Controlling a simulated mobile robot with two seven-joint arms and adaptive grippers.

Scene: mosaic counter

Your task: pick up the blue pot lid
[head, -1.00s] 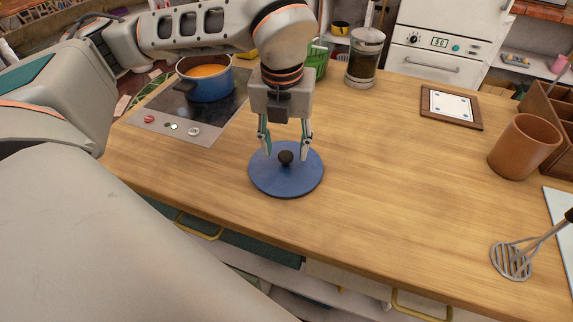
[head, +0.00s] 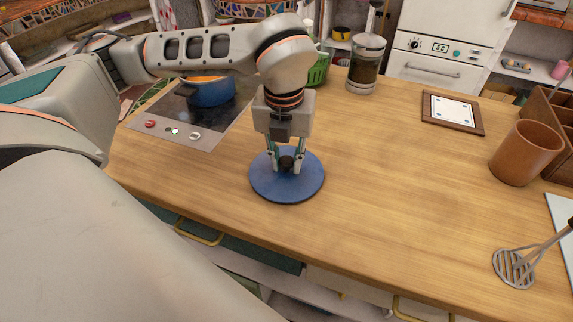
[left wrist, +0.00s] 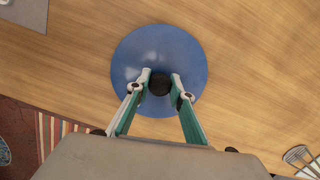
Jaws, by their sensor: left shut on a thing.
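The blue pot lid (head: 287,189) is a flat round disc lying on the wooden counter near its front edge. Its dark round knob (head: 286,163) stands at the middle. My left gripper (head: 287,167) points down over the lid, its fingers shut on the knob from both sides. In the left wrist view the lid (left wrist: 160,48) shows with the knob (left wrist: 159,84) between the fingertips (left wrist: 160,80). The lid looks to be resting on the counter. My right gripper is out of view.
A blue pot (head: 212,92) stands on the cooktop (head: 170,126) at the left, partly behind my arm. A glass jar (head: 364,66), framed tile board (head: 452,112), brown cup (head: 525,153) and masher (head: 516,267) are on the counter. The counter right of the lid is clear.

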